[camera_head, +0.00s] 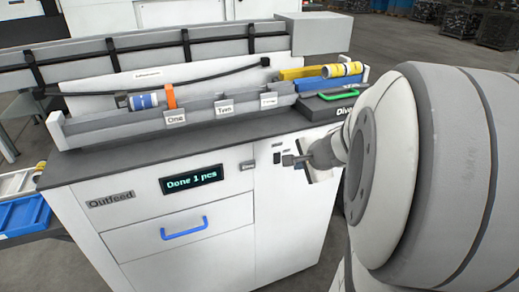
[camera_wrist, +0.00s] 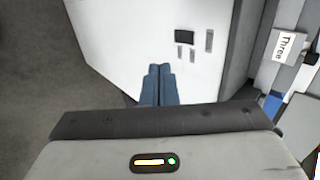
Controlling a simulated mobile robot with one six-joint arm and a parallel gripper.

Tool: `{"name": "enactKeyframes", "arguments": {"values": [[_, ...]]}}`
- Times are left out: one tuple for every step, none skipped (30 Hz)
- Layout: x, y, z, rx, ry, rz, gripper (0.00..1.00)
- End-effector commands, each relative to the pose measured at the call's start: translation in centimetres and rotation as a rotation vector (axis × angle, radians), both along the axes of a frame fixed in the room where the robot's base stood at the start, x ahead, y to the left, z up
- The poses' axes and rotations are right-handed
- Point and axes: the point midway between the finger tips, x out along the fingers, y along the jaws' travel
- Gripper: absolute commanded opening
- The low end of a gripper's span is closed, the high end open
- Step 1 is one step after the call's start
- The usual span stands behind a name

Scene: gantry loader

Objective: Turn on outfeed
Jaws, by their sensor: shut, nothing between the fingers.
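The outfeed is a white cabinet with a dark top, and its nameplate "Outfeed" (camera_head: 110,199) is on the front. A lit display (camera_head: 191,178) on it reads "Done 1 pcs". Small dark controls (camera_head: 277,147) sit at the upper right of the front; in the wrist view a dark rectangle (camera_wrist: 184,37) and small grey plates (camera_wrist: 209,41) show on the white panel. I cannot read them or tell a switch's position. My gripper (camera_head: 288,160) is at the right part of the front, close to these controls. Its fingers (camera_wrist: 158,70) are together and empty; contact cannot be told.
A drawer with a blue handle (camera_head: 184,228) is below the display. On top are a grey trough labelled One, Two and Three (camera_wrist: 290,47), a blue-white cylinder (camera_head: 143,101), a yellow-banded cylinder (camera_head: 342,69) and a green handle (camera_head: 338,95). Blue bins (camera_head: 22,214) stand at left.

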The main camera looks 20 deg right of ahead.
Motion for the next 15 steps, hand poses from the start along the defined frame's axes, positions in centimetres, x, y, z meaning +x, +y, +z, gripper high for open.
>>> {"name": "enactKeyframes", "arguments": {"values": [[-0.1, -0.2, 0.0, 0.0, 0.0, -0.004, 0.0], [-0.1, -0.3, 0.0, 0.0, 0.0, -0.006, 0.0], [-0.1, -0.3, 0.0, 0.0, 0.0, -0.007, 0.0], [-0.1, -0.4, 0.0, 0.0, 0.0, -0.008, 0.0], [-0.1, -0.4, -0.1, 0.0, 0.0, -0.009, 0.0], [0.0, -0.5, -0.3, 0.0, 0.0, -0.01, 0.0], [0.1, -0.5, -0.4, 0.0, 0.001, -0.01, 0.0], [0.3, -0.5, -0.7, 0.0, 0.001, -0.011, 0.0], [0.6, -0.5, -1.1, 0.002, 0.002, -0.011, 0.0], [0.9, -0.5, -1.4, 0.002, 0.002, -0.011, 0.0], [1.2, -0.5, -1.8, 0.002, 0.002, -0.009, 0.0], [1.7, -0.5, -2.4, 0.002, 0.003, -0.011, 0.0], [2.1, -0.5, -2.8, 0.001, 0.003, -0.011, 0.0], [2.6, -0.4, -3.3, 0.002, 0.003, -0.011, 0.0], [3.2, -0.4, -4.0, 0.002, 0.003, -0.011, 0.0]]}}
